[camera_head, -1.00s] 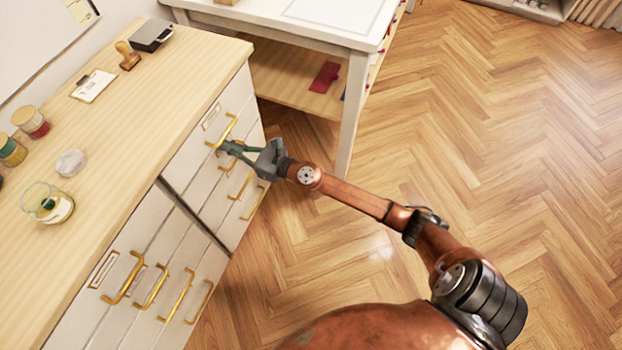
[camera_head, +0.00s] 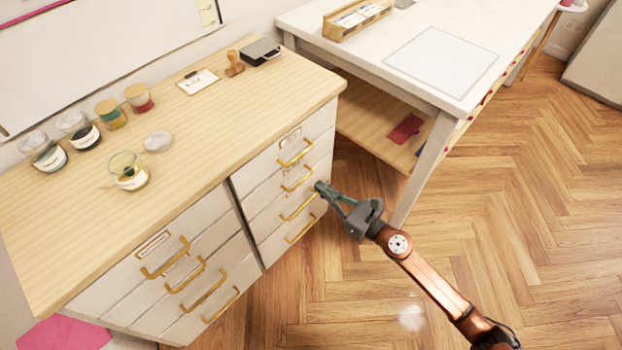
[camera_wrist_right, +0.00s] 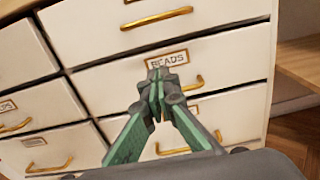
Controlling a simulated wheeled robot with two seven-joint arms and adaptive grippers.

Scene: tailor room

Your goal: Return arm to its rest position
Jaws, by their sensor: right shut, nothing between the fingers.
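My right gripper (camera_head: 322,190) is shut and empty, with its fingertips close in front of the right column of drawers. Its copper arm reaches in from the lower right. In the right wrist view the green and grey fingers (camera_wrist_right: 157,82) meet in front of a drawer labelled BEADS (camera_wrist_right: 166,61); I cannot tell whether they touch it. The white cabinet (camera_head: 228,201) has two columns of drawers with brass handles, and all the drawers look shut. My left gripper is out of view.
Several jars, an open glass jar (camera_head: 128,172), a stamp (camera_head: 234,64) and a card (camera_head: 198,82) stand on the wooden cabinet top (camera_head: 200,130). The floor at right is clear.

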